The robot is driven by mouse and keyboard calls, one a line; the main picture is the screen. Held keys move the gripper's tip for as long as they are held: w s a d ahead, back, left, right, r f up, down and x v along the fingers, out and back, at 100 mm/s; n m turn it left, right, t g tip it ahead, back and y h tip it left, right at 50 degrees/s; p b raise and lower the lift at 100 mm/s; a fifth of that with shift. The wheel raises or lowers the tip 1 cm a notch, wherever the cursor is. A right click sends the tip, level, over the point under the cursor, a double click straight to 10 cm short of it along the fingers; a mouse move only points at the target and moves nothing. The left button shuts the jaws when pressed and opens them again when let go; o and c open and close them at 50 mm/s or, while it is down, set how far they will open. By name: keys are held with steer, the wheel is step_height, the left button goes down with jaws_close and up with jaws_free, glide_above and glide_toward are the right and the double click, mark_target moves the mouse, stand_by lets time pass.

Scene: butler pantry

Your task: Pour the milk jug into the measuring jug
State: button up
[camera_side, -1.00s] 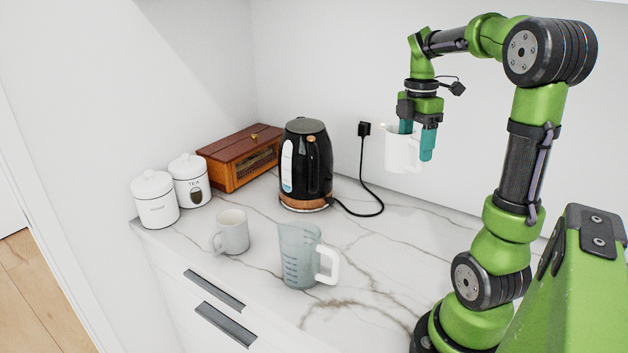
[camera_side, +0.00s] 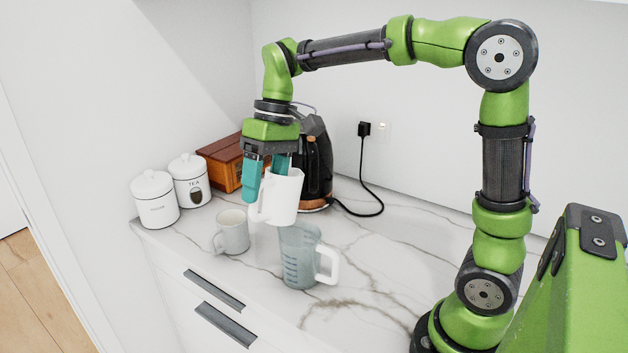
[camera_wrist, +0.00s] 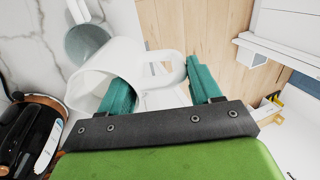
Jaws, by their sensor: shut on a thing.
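The white milk jug (camera_side: 281,198) is held in my gripper (camera_side: 267,185) above the counter. It looks close to upright in the side view, and its handle is on the left. In the wrist view the jug (camera_wrist: 97,68) lies between the teal fingers (camera_wrist: 163,92) and beyond them. My gripper is shut on it. The clear grey measuring jug (camera_side: 298,262) stands on the counter below and slightly right of the milk jug, its handle to the right. It also shows in the wrist view (camera_wrist: 77,45), partly hidden by the milk jug. The milk jug's contents are not visible.
A grey mug (camera_side: 232,234) stands left of the measuring jug. The black kettle (camera_side: 320,165) is behind my gripper, partly hidden. White canisters (camera_side: 155,200) and a wooden box (camera_side: 222,160) stand at the back left. The counter (camera_side: 400,235) to the right is clear apart from the kettle's cord.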

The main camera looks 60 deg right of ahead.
mark_target(273, 205)
steer(key=a, duration=0.3)
steer(key=shift+s+a+r+m, duration=0.1)
steer(key=shift+m, duration=0.3)
step_height(273, 205, down, 4)
steer(key=shift+f, duration=0.1)
steer(key=shift+f+y, duration=0.3)
steer(key=shift+f, duration=0.2)
steer(key=shift+d+f, duration=0.1)
steer(key=shift+d, duration=0.1)
steer(key=shift+d+f+y, duration=0.15)
steer(key=shift+f+y, duration=0.4)
steer(key=shift+f, duration=0.15)
steer(key=shift+d+f+y, duration=0.15)
steer(key=shift+f+y, duration=0.4)
steer(key=shift+f, duration=0.1)
steer(key=shift+d+r+y, duration=0.5)
steer(key=shift+y, duration=0.6)
steer(key=shift+d+r, duration=0.1)
steer(key=shift+s+d+r+t+y, duration=0.1)
steer(key=shift+d+r+y, duration=0.2)
steer(key=shift+y, duration=0.25)
steer(key=shift+w+d+r+t+y, duration=0.1)
steer(key=shift+d+r+y, duration=0.1)
steer(key=shift+d+y, duration=0.3)
steer(key=shift+s+d+r+t+y, duration=0.15)
steer(key=shift+r+y, duration=0.1)
steer(key=shift+y, duration=0.4)
stand_by(2.0)
